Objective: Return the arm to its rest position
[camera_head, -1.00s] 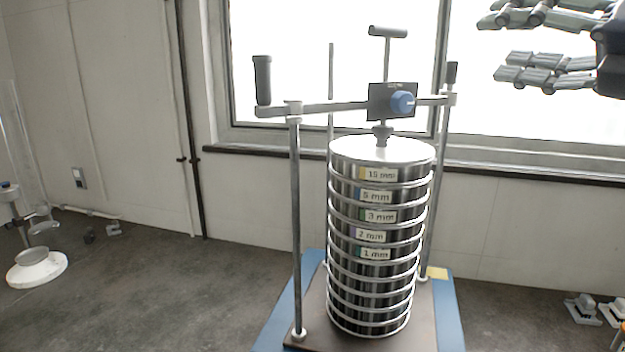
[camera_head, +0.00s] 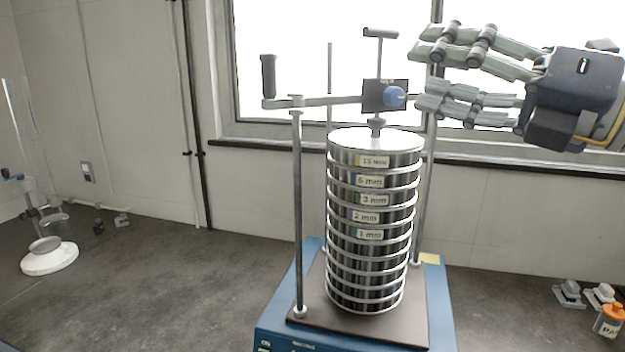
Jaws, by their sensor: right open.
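My right gripper (camera_head: 415,75) reaches in from the upper right with its fingers pointing left. It is open and nothing shows between its fingers. Its fingertips are just right of the blue knob (camera_head: 394,97) on the clamp bar, and the fingers cover the right end of that bar. I cannot tell whether they touch it. The sieve stack (camera_head: 368,230) stands upright on the shaker base (camera_head: 440,310), below and left of the gripper, with labels from 15 mm down to 1 mm. My left gripper is not in view.
A clear cylinder on a white stand (camera_head: 48,258) is at the far left. Small grey parts (camera_head: 568,293) and an orange-capped bottle (camera_head: 609,320) sit at the right. The window (camera_head: 290,60) is behind. The bench left of the shaker is mostly clear.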

